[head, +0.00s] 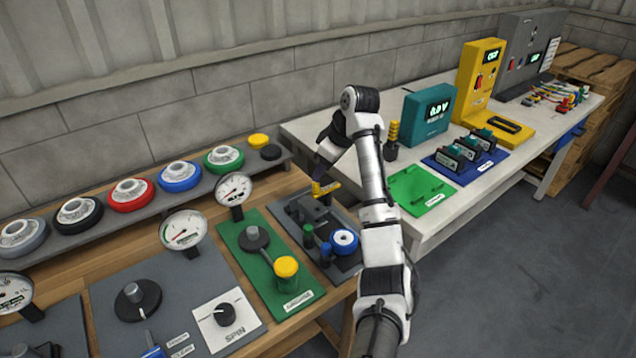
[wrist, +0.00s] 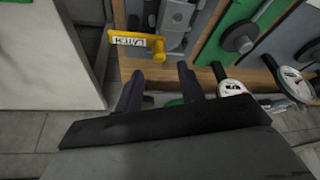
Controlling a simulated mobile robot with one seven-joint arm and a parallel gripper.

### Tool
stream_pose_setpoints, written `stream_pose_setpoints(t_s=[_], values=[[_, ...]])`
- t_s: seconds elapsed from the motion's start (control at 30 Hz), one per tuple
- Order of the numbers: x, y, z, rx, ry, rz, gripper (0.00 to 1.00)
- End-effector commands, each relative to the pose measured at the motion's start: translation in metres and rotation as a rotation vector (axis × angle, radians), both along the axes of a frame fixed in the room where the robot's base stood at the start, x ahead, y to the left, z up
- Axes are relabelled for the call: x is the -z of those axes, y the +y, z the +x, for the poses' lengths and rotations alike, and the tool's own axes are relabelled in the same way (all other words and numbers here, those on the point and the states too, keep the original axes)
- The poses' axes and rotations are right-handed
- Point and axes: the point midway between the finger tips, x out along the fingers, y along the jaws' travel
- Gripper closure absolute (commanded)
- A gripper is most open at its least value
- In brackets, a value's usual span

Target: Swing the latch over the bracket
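The latch (wrist: 136,41) is a yellow bar with a white "LATCH" label, near the top of the wrist view. Its right end bends into a rounded yellow knob (wrist: 159,50). In the head view the latch (head: 326,188) shows at the far edge of a dark grey panel (head: 345,218). Grey fittings (wrist: 178,18) lie beyond the latch; I cannot tell surely which is the bracket. My gripper (wrist: 160,72) is open, its two dark fingers apart with nothing between them. The knob appears just ahead of the gap. In the head view my gripper (head: 321,172) is beside the latch, partly hidden.
A green panel (head: 265,262) with a gauge and yellow knob adjoins the grey panel on the left. The grey panel also bears a blue-and-white wheel (head: 344,241) and small posts. A white bench (head: 433,222) stands close on the right, with a teal meter (head: 428,116).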

Motion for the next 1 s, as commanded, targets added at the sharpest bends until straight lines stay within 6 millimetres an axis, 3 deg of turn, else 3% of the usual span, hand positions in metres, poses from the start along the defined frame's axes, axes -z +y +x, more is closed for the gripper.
stream_pose_setpoints(t_s=[0.2, 0.4, 0.83, 1.0], values=[[-0.045, -0.018, -0.009, 0.003, -0.003, -0.005, 0.61], [-0.064, -0.024, -0.013, 0.001, -0.001, -0.003, 0.61], [-0.068, -0.025, -0.014, 0.001, 0.001, -0.002, 0.61], [-0.056, 0.012, -0.004, 0.057, -0.103, 0.05, 0.61]])
